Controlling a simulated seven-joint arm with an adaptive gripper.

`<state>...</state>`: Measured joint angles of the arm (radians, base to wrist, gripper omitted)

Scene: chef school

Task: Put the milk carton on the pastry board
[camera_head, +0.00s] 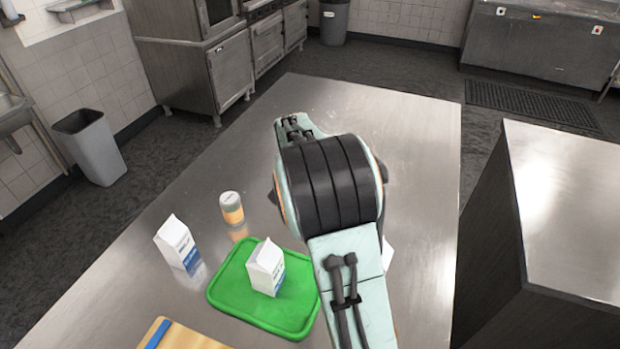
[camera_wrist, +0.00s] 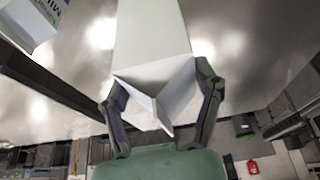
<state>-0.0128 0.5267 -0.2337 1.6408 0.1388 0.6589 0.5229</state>
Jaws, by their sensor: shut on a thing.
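My gripper (camera_wrist: 160,88) is shut on a white milk carton (camera_wrist: 153,40), with one finger on each side near its gabled top. In the head view my arm hides the gripper; only a small white piece (camera_head: 387,253), probably this carton, shows beside the arm. A second milk carton (camera_head: 265,266) stands upright on a green board (camera_head: 232,290) with a raised rim. A third carton (camera_head: 175,242) stands on the steel table left of it. A wooden board (camera_head: 192,339) is partly in view at the bottom edge. I cannot tell which board is the pastry board.
A small jar with an orange label (camera_head: 232,208) stands behind the green board. A blue strip (camera_head: 157,334) lies on the wooden board. The steel table (camera_head: 390,120) is clear toward the back. A separate steel counter (camera_head: 570,205) stands at the right.

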